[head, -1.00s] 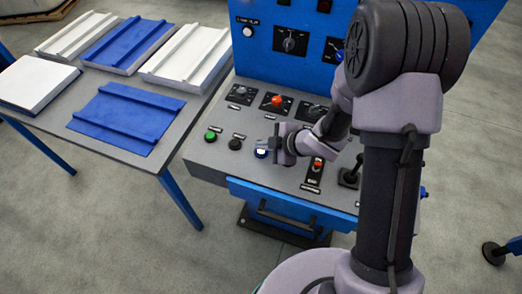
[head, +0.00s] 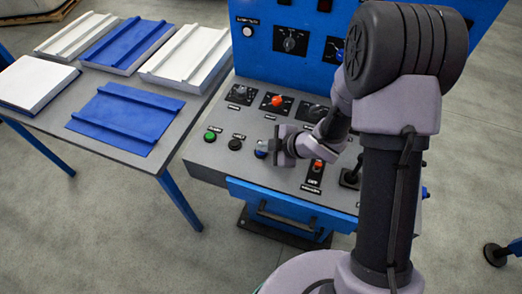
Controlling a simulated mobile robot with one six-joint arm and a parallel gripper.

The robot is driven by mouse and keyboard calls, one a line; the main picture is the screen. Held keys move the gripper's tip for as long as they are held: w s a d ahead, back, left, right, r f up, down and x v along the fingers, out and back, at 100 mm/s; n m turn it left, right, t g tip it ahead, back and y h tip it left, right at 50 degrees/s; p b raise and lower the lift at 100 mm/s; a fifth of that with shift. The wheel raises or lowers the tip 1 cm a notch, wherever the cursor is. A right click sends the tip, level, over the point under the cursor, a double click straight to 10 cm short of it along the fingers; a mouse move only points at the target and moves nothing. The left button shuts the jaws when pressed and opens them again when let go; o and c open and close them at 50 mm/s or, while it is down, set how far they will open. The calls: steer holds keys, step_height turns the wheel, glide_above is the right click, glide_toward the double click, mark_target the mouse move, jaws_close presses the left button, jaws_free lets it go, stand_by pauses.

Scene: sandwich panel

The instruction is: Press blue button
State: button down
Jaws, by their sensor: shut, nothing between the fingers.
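The blue button (head: 261,153) is on the sloped grey control panel, right of a black button (head: 235,144) and a green button (head: 210,136). Only part of it shows, because my gripper (head: 272,146) is right over it. The gripper is shut and empty, its fingertips at the button's upper right edge. I cannot tell from this view whether the fingertips touch the button or hover just above it.
A red knob (head: 277,101) and black dials sit behind my gripper. A red switch (head: 318,164) is to its right, near a black lever (head: 352,173). A grey table (head: 180,132) with white and blue panels stands left. The blue upright cabinet rises behind.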

stand_by(0.4)
steer(key=shift+r+p, duration=0.75)
step_height(320, 180, up, 5)
steer(key=p, duration=0.4)
steer(key=shift+r+p, duration=0.1)
steer(key=shift+p, duration=0.25)
